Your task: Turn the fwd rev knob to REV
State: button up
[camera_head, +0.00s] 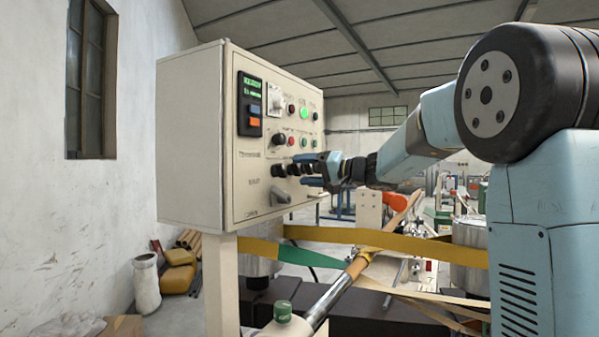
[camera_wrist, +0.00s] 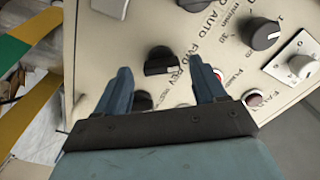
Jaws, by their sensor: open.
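The fwd rev knob (camera_wrist: 160,62) is a black knob on the cream panel, beside printed FWD and REV lettering. Its pointer setting is hard to read. My gripper (camera_wrist: 160,65) is open, with one finger on each side of this knob in the wrist view; I cannot tell whether they touch it. In the head view my gripper (camera_head: 318,168) is at the panel's right part, by a row of black knobs (camera_head: 279,170), and hides part of that row.
The control box (camera_head: 190,140) also carries a display (camera_head: 249,103), a grey lever handle (camera_head: 280,195) and a green light (camera_head: 304,112). In the wrist view, another black knob (camera_wrist: 143,101) is partly hidden by my gripper. Yellow and green bands (camera_head: 380,240) run below the box.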

jog(key=shift+w+a, duration=0.4)
jog(key=shift+a, duration=0.2)
jog(key=shift+f, duration=0.1)
jog(key=c, duration=1.1)
